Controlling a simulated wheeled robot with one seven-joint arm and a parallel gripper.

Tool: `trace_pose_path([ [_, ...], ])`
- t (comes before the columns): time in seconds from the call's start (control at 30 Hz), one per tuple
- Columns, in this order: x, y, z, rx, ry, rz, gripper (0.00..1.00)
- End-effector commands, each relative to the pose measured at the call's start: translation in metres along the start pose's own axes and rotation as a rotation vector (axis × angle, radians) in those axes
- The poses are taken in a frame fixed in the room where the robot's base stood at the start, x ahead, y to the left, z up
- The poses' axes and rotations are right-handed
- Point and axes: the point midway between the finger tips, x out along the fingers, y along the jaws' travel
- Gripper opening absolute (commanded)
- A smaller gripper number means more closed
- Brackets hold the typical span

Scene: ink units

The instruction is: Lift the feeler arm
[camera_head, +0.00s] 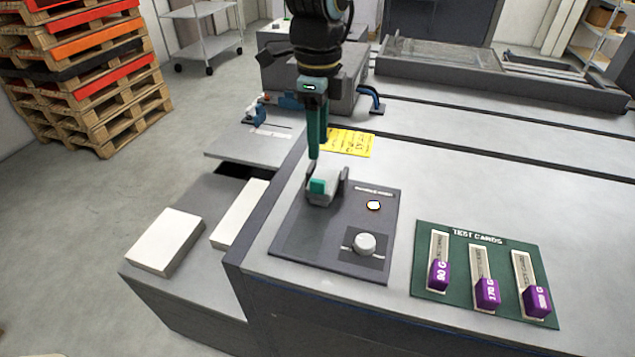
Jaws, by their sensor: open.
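A small grey bracket (341,186) with a teal piece (318,187) stands on the dark control panel (290,238); this looks like the feeler arm, but no label names it. My gripper (312,162) points down just above and behind the teal piece. Its teal fingers are seen nearly edge-on, and it is open with nothing visible between them. I cannot tell whether a fingertip touches the bracket. The far side of the bracket is partly hidden.
The panel also has a lit round button (373,205) and a white knob (364,243). A green test card board (456,293) with purple-ended cards lies to the right. A yellow note (350,143) lies behind. White paper stacks (165,241) sit lower left.

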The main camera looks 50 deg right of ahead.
Motion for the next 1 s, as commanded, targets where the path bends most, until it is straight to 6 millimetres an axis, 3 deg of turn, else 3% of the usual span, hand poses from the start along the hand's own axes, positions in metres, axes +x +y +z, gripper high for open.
trace_pose_path([
  [0.6, 0.094, 0.001, 0.000, -0.001, 0.000, 0.003, 0.47],
  [1.0, 0.104, 0.000, 0.001, -0.002, 0.000, 0.000, 0.47],
])
